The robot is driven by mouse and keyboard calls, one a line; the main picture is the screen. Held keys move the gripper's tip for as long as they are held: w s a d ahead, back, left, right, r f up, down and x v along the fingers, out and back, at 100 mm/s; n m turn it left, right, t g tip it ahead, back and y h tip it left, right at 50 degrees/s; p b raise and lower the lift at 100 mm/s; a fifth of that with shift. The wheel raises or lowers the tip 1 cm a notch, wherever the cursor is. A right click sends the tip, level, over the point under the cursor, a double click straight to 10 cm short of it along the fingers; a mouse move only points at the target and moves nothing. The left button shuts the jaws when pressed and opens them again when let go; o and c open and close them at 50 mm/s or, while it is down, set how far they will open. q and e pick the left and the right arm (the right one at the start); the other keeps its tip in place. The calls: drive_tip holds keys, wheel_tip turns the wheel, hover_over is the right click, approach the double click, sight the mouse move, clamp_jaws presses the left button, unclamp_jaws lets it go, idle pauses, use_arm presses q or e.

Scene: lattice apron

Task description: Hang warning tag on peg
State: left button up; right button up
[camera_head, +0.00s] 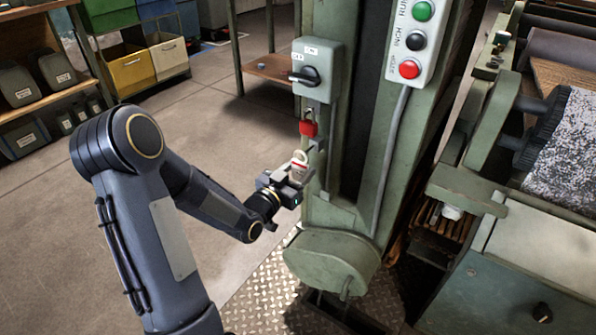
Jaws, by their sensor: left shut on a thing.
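The small whitish tag (299,161), with a reddish mark, stands roughly upright in my left gripper (292,181). My left gripper is shut on its lower part, close to the left face of the green machine column (337,222). A small dark projection (318,147) on the column, possibly the peg, is just right of and above the tag. I cannot tell whether the tag touches it. A red padlock (308,128) hangs above the tag, below the grey-green switch box (314,77). My right gripper is not in view.
A push-button panel (415,42) with green, black and red buttons is on the column at upper right. A rounded green housing (331,262) juts out below my gripper. Shelves with bins (45,80) stand at far left. Open floor (235,128) lies left of the column.

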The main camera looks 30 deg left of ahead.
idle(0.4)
use_arm(q)
drive_tip(key=shift+w+d+b, duration=0.15)
drive_tip(key=shift+w+b, duration=0.6)
drive_tip(key=shift+w, duration=0.95)
drive_tip(key=shift+w, duration=0.1)
drive_tip(key=shift+f, duration=0.15)
idle(0.3)
drive_tip(key=shift+w+f+b, duration=0.15)
drive_tip(key=shift+f+b, duration=0.2)
drive_tip(key=shift+b, duration=0.35)
drive_tip(key=o, duration=1)
